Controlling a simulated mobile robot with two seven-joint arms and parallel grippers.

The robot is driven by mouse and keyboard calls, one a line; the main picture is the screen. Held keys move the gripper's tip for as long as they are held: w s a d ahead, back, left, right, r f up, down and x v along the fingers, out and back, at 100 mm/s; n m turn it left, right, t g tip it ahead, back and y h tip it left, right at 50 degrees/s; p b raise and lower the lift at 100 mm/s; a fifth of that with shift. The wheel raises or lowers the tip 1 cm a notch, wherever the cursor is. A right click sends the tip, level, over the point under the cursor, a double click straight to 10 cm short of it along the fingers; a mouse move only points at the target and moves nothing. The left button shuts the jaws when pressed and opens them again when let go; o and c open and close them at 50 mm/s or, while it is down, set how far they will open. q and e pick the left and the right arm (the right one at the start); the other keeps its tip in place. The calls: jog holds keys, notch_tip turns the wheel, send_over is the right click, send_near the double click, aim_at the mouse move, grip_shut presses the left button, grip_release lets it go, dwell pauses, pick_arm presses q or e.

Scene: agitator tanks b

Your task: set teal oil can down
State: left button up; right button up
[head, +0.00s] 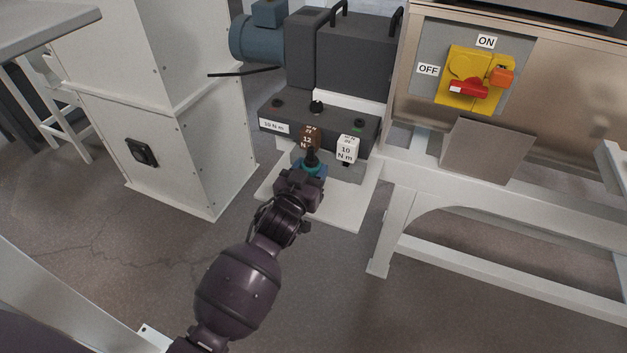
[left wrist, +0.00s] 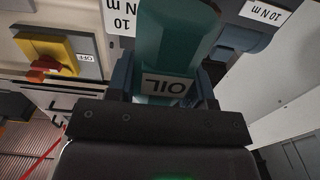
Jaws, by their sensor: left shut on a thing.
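The teal oil can (head: 317,168) shows only in part in the head view, with a dark spout on top, at the end of my left arm. In the left wrist view the teal can (left wrist: 165,42) fills the upper middle, with a white "OIL" label (left wrist: 167,85) that reads upside down. My left gripper (head: 308,176) is shut on the can and hides much of its body. In the head view the can appears in front of the grey gearbox, over the white base plate (head: 345,212). I cannot tell whether its bottom touches anything. My right gripper is not in view.
A brown "12 N m" tag (head: 309,137) and a white "10 N m" tag (head: 347,149) stand close behind the can. The grey machine (head: 352,52) rises behind. A white cabinet (head: 205,165) is on the left; a yellow-red switch (head: 473,80) and bench frame (head: 480,262) are on the right.

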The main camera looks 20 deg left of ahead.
pick_arm(q)
notch_tip(320, 180, down, 4)
jog(key=shift+s+b, duration=0.1)
jog(key=shift+b, duration=0.85)
jog(key=shift+r, duration=0.25)
jog(key=shift+f, duration=0.15)
jog(key=o, duration=1.1)
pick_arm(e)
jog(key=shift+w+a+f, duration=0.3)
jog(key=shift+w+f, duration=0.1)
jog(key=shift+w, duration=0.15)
pick_arm(q)
jog(key=shift+f, duration=0.1)
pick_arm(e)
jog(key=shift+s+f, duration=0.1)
